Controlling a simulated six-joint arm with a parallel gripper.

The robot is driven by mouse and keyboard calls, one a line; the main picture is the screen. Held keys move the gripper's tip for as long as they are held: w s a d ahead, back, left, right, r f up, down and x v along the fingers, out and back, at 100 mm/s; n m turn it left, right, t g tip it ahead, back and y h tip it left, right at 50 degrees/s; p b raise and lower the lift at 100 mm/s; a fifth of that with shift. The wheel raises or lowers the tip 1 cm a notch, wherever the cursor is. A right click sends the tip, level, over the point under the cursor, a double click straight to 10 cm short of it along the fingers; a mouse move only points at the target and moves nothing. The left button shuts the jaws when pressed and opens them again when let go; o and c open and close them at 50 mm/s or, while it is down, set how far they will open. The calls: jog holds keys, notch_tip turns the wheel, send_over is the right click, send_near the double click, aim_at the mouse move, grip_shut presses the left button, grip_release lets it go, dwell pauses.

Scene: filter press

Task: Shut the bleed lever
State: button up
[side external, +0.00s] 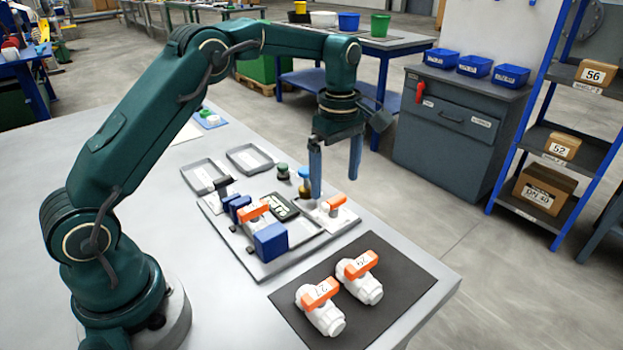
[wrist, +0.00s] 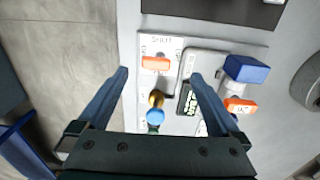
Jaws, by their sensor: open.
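A white plate (wrist: 147,45) carries an orange lever (wrist: 155,63), with the word SHUT printed beyond it in the wrist view. I take this to be the bleed lever. The lever lies crosswise in the wrist view; in the side view the orange lever (side external: 336,202) sits at the board's right end. My gripper (side external: 335,188) points down above this end of the board, its fingers apart and empty. In the wrist view my gripper (wrist: 158,74) has its fingertips on either side of the lever, apart from it. Their exact height above it is unclear.
Beside the plate, the press has a blue block (side external: 270,242) and another orange handle (side external: 253,211). Two white valves with orange handles (side external: 320,293) (side external: 359,264) lie on a dark mat (side external: 405,280). Grey trays (side external: 250,157) lie behind.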

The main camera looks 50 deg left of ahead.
aim_at(334, 199)
jog(key=shift+f, duration=2)
jog(key=c, duration=1.4)
